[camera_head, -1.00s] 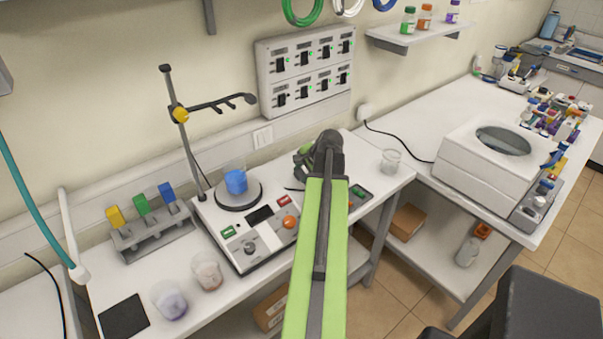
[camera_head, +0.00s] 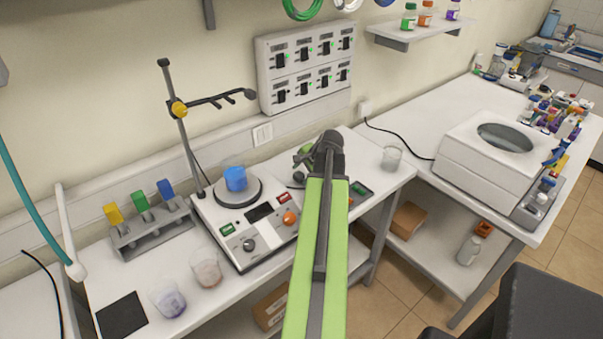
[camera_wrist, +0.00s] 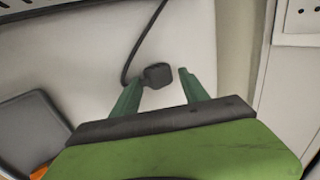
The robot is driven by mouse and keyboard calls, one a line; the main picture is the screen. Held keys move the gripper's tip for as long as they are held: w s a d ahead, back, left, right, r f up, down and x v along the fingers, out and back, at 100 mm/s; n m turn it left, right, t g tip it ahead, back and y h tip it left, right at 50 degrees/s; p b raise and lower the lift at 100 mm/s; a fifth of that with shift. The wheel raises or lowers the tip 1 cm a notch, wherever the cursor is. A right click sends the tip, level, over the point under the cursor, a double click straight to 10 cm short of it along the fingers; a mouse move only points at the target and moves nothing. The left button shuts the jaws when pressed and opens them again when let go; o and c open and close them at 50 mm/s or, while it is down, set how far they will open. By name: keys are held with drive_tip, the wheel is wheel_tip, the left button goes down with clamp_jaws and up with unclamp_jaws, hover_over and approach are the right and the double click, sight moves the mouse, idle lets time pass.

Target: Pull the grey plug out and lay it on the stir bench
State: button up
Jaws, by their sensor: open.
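The grey plug (camera_wrist: 157,74) is dark and blocky, with its black cord curving away upward in the wrist view. It appears to lie on the white top of the stir bench (camera_head: 219,277). My gripper (camera_wrist: 161,76) is open, with one green finger on each side of the plug and gaps showing between them and it. In the head view my gripper (camera_head: 304,155) is low over the right part of the stir bench, partly hidden by my arm. The plug is hard to make out there.
The stirrer (camera_head: 250,224) with a blue beaker (camera_head: 235,179) stands left of my gripper. A small dark device (camera_head: 359,190) and a clear beaker (camera_head: 391,158) are to the right. The wall panel (camera_head: 306,70) of switches is behind. Two beakers stand at the front left.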

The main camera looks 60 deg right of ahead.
drive_tip(key=p+v, duration=1.3)
drive_tip(key=v, duration=0.4)
drive_tip(key=shift+p, duration=0.4)
